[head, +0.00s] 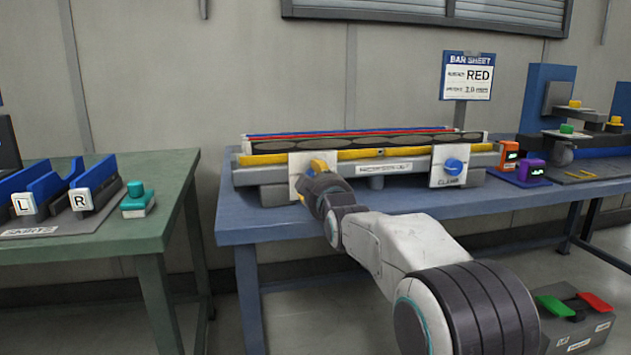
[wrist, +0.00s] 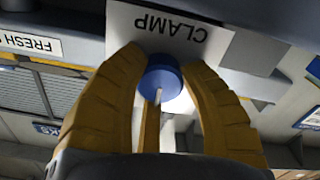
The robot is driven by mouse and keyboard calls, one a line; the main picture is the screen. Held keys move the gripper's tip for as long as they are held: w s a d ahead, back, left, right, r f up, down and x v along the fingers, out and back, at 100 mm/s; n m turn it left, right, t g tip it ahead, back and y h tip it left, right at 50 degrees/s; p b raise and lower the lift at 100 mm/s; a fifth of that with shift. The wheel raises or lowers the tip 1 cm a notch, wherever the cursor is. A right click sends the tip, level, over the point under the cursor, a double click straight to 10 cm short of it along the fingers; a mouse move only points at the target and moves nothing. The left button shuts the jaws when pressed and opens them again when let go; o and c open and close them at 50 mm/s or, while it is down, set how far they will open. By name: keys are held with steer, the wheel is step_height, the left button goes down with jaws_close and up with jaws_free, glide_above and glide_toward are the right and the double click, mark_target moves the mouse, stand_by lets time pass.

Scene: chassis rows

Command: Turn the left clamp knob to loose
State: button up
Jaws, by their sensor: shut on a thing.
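The left clamp knob (wrist: 162,82) is a round blue knob with a short pale mark on its face. The mark points toward the bottom of the wrist view. The knob sits on a white plate (wrist: 145,24) lettered CLAMP, which reads upside down there. My gripper (head: 317,168) is at the left plate (head: 296,166) on the front of the long fixture, and hides the knob in the head view. In the wrist view my gripper's yellow fingers (wrist: 163,74) are closed around the knob from both sides. The right clamp knob (head: 453,166) is also blue and stands free.
The fixture (head: 270,176) lies on a blue bench (head: 231,213). Orange and purple gauges (head: 530,173) stand to its right. A green table (head: 125,232) with blue holders is at the left. A grey pedal box (head: 590,325) is on the floor at the lower right.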

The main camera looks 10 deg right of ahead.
steer(key=n, duration=0.4)
steer(key=shift+r+n, duration=0.25)
steer(key=shift+n, duration=0.15)
steer(key=n, duration=0.3)
steer(key=shift+n, duration=0.3)
steer(key=n, duration=0.4)
steer(key=shift+a, duration=0.1)
steer(key=n, duration=0.4)
steer(key=shift+f+n, duration=0.1)
steer(key=shift+n, duration=0.2)
steer(key=o, duration=1.2)
steer(key=shift+f, duration=0.15)
